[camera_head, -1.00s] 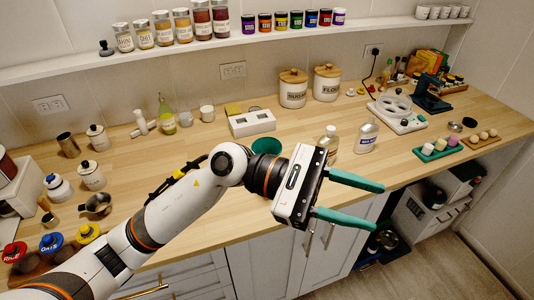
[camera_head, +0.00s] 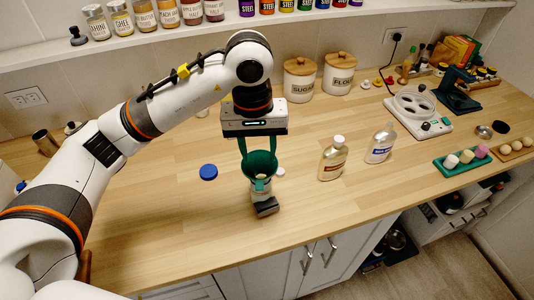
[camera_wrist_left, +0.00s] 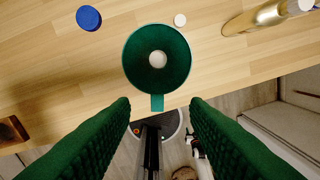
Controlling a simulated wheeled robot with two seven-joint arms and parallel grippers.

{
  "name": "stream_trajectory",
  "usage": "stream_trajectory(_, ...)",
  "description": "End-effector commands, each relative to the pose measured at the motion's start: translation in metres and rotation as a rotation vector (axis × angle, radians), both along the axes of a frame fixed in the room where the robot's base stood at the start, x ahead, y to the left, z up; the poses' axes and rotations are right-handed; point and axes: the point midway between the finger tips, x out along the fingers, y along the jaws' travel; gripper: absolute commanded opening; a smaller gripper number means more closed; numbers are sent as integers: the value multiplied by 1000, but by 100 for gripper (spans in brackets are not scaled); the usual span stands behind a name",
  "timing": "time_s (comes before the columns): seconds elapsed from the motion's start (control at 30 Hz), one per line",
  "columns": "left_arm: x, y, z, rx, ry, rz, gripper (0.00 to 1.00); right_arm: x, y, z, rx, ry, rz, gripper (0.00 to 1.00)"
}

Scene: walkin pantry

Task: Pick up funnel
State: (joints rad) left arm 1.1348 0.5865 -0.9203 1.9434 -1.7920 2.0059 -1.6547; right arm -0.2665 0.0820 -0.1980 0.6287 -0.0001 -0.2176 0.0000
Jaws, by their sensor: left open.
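The green funnel (camera_head: 260,165) sits wide mouth up over a clear container (camera_head: 262,186) near the front of the counter. In the left wrist view the funnel (camera_wrist_left: 157,42) is seen from above, with a small tab at its rim pointing toward my fingers. My left gripper (camera_head: 258,147) is open and empty, pointing down at the funnel. In the left wrist view its green fingers (camera_wrist_left: 160,106) lie either side of the tab's line, apart from it. My right gripper is not in view.
A blue lid (camera_head: 208,172) lies left of the funnel. Two bottles, one amber (camera_head: 332,160) and one clear (camera_head: 380,145), stand to the right. Canisters (camera_head: 299,80) stand behind. The counter's left front is clear.

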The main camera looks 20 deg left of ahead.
Motion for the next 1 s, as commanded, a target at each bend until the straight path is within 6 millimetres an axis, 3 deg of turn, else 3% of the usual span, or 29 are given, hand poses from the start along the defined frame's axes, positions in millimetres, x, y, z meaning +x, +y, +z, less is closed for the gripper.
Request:
stream_trajectory(0.07,-1,-1,-12,1,7,-2,42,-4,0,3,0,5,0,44)
stream_trajectory(0.3,-1,-3,-51,0,6,0,42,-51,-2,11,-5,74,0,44)
stream_trajectory(0.37,-1,-3,-58,-1,6,-1,42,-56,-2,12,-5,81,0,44)
stream_trajectory(0.47,0,-4,-64,-2,4,0,42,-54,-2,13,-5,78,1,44)
stream_trajectory(0.7,-1,-5,-95,-2,8,0,42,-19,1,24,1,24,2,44)
stream_trajectory(0.83,-1,-6,-109,-1,5,0,42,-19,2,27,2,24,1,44)
stream_trajectory(1.0,0,-6,-114,-2,2,-1,42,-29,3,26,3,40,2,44)
